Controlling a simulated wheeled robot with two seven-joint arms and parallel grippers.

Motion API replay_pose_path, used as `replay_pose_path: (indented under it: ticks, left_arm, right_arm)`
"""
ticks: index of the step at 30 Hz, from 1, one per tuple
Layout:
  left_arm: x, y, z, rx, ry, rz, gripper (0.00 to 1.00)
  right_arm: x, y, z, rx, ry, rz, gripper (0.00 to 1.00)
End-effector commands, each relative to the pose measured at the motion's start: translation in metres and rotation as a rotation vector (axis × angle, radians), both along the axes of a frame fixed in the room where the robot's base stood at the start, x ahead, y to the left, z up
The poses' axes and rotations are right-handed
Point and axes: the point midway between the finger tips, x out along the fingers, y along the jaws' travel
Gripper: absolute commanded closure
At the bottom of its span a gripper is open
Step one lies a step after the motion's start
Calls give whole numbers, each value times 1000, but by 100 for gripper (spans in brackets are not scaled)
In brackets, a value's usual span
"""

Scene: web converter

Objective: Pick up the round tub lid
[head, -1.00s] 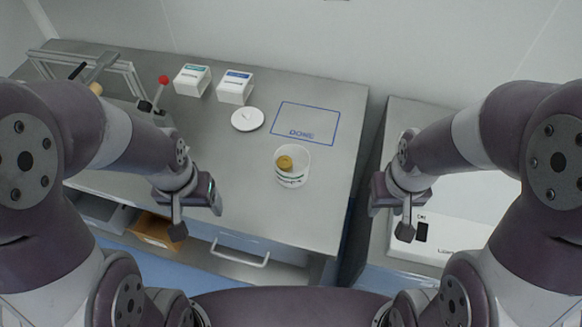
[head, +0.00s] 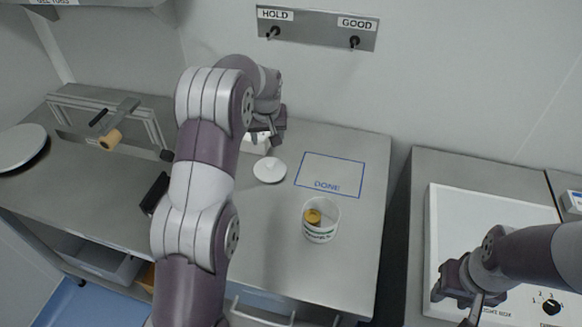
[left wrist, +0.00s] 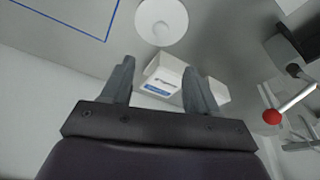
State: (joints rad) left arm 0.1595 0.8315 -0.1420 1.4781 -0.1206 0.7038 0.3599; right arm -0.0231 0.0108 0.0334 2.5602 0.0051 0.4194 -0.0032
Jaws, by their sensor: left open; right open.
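The round tub lid (head: 270,169) is a white disc with a small knob in its middle, lying flat on the grey table. It also shows in the left wrist view (left wrist: 161,20), beyond my left fingertips. My left gripper (head: 268,138) is open and empty, just behind the lid in the head view and apart from it. In the left wrist view my left fingers (left wrist: 157,75) point toward a white box with a blue label (left wrist: 168,78). My right gripper (head: 468,300) is at the lower right over the light box, its fingers partly cut off by the frame.
A white tub (head: 321,222) with a yellow-brown item inside stands in front of the blue DONE outline (head: 330,174). A lever with a red ball (left wrist: 272,116) shows in the left wrist view. A HOLD/GOOD panel (head: 317,29) is on the wall. The light box (head: 480,240) stands right.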

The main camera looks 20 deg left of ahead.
Motion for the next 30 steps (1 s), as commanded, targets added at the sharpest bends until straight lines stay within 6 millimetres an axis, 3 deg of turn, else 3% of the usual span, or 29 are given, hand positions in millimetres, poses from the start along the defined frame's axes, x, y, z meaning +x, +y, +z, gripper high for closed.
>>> replay_pose_path:
  ticks: [6, 14, 19, 27, 28, 30]
  left_arm:
    - [6, 4, -47, -8, 16, 16, 40]
    - [15, 6, -82, -7, 17, 13, 40]
    - [22, 7, -113, -6, 14, 14, 40]
    - [24, 8, -123, -6, 11, 13, 40]
    - [24, 8, -123, -6, 12, 12, 44]
    - [24, 8, -123, -6, 12, 12, 67]
  right_arm:
    - [0, 0, 17, 0, 0, 0, 57]
    - [0, 0, 32, 0, 0, 0, 57]
    - [0, 0, 45, 0, -1, 0, 57]
    - [0, 0, 44, 0, 0, 0, 57]
    - [0, 0, 44, 0, 0, 0, 57]
    - [0, 0, 44, 0, 0, 0, 57]
